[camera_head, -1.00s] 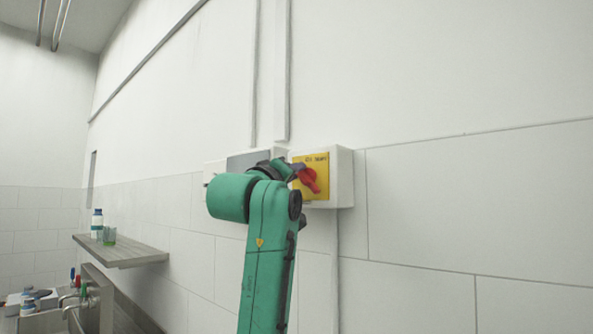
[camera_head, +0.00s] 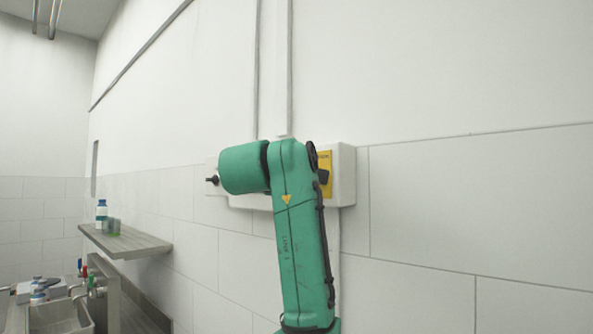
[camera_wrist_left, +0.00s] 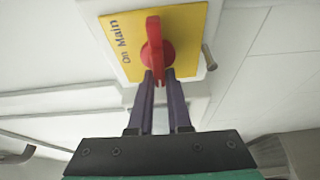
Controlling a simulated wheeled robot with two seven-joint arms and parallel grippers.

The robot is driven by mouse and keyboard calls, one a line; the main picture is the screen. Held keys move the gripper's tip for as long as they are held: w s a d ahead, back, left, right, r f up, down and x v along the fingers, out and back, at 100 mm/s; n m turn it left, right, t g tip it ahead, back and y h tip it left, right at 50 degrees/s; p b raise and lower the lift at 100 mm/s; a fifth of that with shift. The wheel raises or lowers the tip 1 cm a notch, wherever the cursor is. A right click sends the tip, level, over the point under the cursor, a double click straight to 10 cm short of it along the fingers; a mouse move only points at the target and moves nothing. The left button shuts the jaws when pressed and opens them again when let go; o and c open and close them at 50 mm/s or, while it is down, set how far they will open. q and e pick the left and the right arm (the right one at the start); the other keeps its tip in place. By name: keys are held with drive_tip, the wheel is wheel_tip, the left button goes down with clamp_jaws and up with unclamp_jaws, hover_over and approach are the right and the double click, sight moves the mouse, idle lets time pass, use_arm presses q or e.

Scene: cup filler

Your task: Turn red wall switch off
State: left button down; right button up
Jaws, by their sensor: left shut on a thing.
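The red switch knob (camera_wrist_left: 155,42) sits on a yellow plate (camera_wrist_left: 112,45) marked "On Main" in the left wrist view. Its handle points along the line of my fingers. My left gripper (camera_wrist_left: 157,78) is shut on the knob's near end, with one dark finger on each side. In the head view my green left arm covers the knob; only a strip of the yellow plate (camera_head: 325,160) shows on the white switch box (camera_head: 345,175). My right gripper is not in view.
A grey shelf (camera_head: 125,242) with a bottle (camera_head: 102,212) and a green cup (camera_head: 114,226) is on the left wall. A sink (camera_head: 62,318) with taps is below it. A vertical conduit (camera_head: 289,70) runs above the switch box. The wall to the right is bare.

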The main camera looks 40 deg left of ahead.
use_arm(q)
drive_tip(key=shift+f+n, duration=0.1)
drive_tip(key=shift+n, duration=0.2)
drive_tip(key=c, duration=0.9)
unclamp_jaws()
drive_tip(key=shift+o, duration=0.2)
drive_tip(key=shift+s, duration=0.1)
drive_tip(key=b+v, duration=0.6)
drive_tip(key=v, duration=0.8)
drive_tip(key=shift+s+r+b, duration=0.2)
drive_tip(key=shift+s+b, duration=0.05)
drive_tip(key=shift+b, duration=0.05)
